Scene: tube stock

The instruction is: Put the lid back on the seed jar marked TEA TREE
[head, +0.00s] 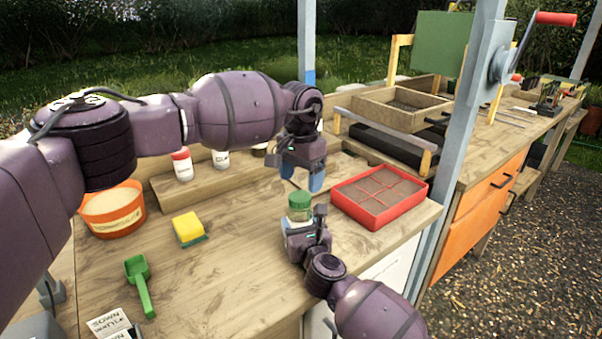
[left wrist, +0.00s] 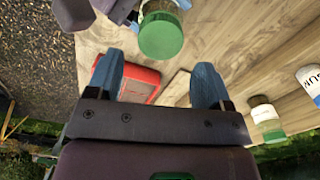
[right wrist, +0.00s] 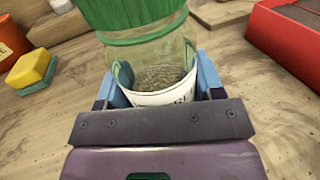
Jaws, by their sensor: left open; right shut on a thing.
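A glass seed jar (right wrist: 160,72) with seeds inside and a white label stands between the fingers of my right gripper (right wrist: 164,84), which is shut on it. The label's wording is mostly hidden, so I cannot read the jar's name. A green lid (head: 300,199) sits on top of the jar; it also shows in the left wrist view (left wrist: 161,36) and the right wrist view (right wrist: 130,15). I cannot tell if it is fully seated. My left gripper (head: 302,177) is open and empty, just above and behind the lid, with its blue fingers apart from it.
A red tray of soil (head: 352,212) lies right of the jar. A yellow sponge (head: 187,227), a green scoop (head: 140,283) and an orange tub (head: 113,212) are to the left. Another jar (left wrist: 264,114) and bottles (head: 182,164) stand at the back. The bench between sponge and jar is clear.

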